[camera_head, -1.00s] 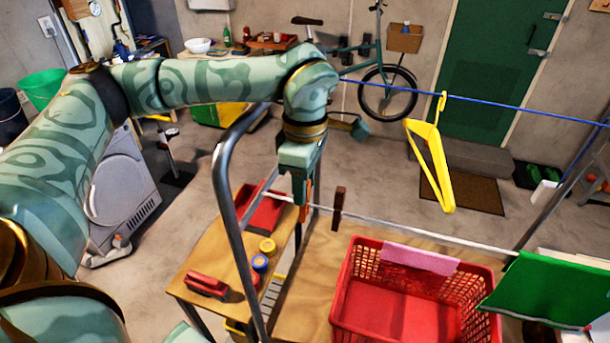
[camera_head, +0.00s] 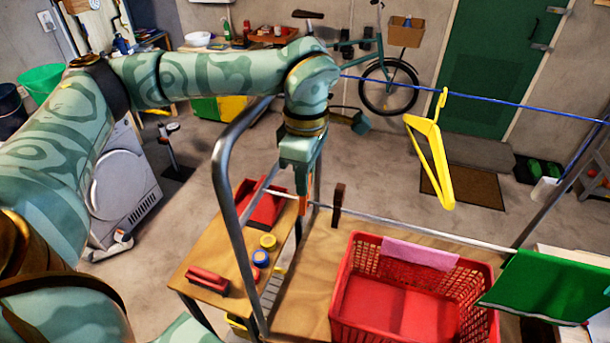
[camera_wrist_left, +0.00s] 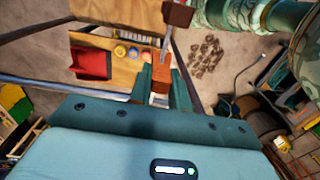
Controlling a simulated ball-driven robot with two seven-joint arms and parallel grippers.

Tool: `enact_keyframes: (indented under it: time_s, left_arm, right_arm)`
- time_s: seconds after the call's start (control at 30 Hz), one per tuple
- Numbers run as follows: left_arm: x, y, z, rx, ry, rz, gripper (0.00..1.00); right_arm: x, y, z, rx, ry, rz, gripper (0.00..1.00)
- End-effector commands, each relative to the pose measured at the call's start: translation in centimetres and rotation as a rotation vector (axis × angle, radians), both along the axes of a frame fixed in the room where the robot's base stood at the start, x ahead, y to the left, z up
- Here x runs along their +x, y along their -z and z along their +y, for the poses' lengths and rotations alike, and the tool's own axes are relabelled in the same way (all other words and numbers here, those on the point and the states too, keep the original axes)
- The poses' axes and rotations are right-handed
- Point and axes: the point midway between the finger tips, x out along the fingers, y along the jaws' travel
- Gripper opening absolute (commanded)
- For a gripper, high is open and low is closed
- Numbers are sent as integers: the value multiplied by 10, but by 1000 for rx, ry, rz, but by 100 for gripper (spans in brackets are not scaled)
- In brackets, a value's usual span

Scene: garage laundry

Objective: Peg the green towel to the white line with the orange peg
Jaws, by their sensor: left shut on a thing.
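The orange peg (camera_head: 309,192) is between the fingers of my left gripper (camera_head: 304,200), which is shut on it, close to the left part of the white line (camera_head: 440,233). In the left wrist view the peg (camera_wrist_left: 161,80) shows between the two green fingertips; whether it touches the line I cannot tell. The green towel (camera_head: 545,286) hangs over the right end of the white line, far to the right of the gripper. My right gripper is not in view.
A brown peg (camera_head: 338,207) sits on the white line just right of the gripper. A red basket (camera_head: 345,318) stands below the line, with a pink cloth (camera_head: 420,253) at its back rim. A yellow hanger (camera_head: 430,160) hangs from a blue line (camera_head: 500,103). A grey metal frame (camera_head: 222,190) rises left of the gripper.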

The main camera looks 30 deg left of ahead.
Motion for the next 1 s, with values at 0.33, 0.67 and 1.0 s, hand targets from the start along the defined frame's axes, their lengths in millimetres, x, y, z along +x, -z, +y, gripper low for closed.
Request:
enact_keyframes:
  time_s: [0.33, 0.67, 1.0]
  left_arm:
    - [0, -25, 0, -1, 0, 0, 0]
    - [0, -43, 0, 0, 0, -1, 0]
    - [0, -44, 0, 0, 0, 0, 0]
  right_arm:
    - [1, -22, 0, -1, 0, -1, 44]
    - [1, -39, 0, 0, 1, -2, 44]
    - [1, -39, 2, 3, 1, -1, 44]
